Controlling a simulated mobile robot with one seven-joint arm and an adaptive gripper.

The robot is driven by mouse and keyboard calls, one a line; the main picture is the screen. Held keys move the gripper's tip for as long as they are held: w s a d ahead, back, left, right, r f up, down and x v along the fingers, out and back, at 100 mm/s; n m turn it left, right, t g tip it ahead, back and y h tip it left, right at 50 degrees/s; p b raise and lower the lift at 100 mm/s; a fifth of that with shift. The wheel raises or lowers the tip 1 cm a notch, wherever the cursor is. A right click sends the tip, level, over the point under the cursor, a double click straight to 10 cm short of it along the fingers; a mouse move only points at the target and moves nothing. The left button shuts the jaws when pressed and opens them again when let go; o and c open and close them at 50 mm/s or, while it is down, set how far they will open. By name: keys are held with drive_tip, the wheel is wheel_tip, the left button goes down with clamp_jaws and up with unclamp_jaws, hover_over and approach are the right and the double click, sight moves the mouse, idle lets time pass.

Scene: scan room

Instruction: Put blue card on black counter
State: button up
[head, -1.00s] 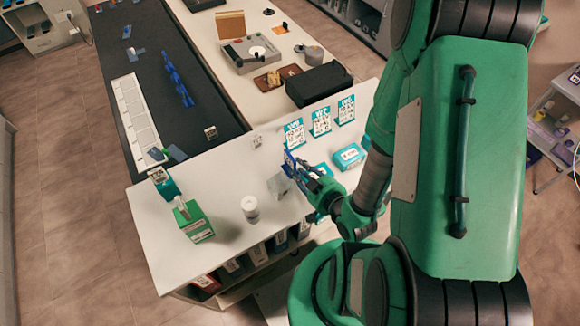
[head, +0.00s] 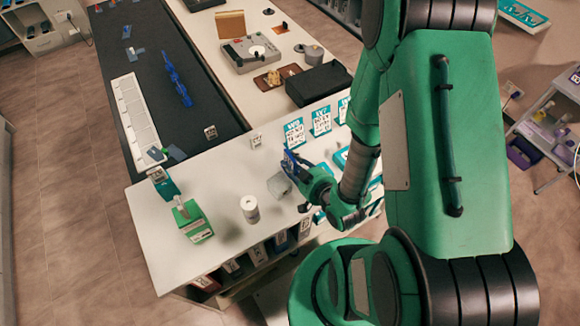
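The black counter (head: 165,45) is the long dark surface at the upper left in the head view. My gripper (head: 292,165) is low over the front white counter (head: 225,165), beside a clear box (head: 279,186). A small blue flat piece, which looks like the blue card (head: 288,159), shows right at my fingertips. The fingers are too small and partly hidden to tell whether they are shut on it.
A white bottle (head: 250,208), a green box (head: 192,221) and a teal dispenser (head: 163,182) stand on the white counter. Teal-headed calendar cards (head: 321,120) stand behind my gripper. Blue pieces (head: 177,80) and a white strip (head: 135,108) occupy parts of the black counter.

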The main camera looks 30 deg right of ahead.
drive_tip(key=shift+w+f, duration=0.15)
drive_tip(key=shift+w, duration=0.15)
drive_tip(key=shift+c, duration=0.5)
clamp_jaws()
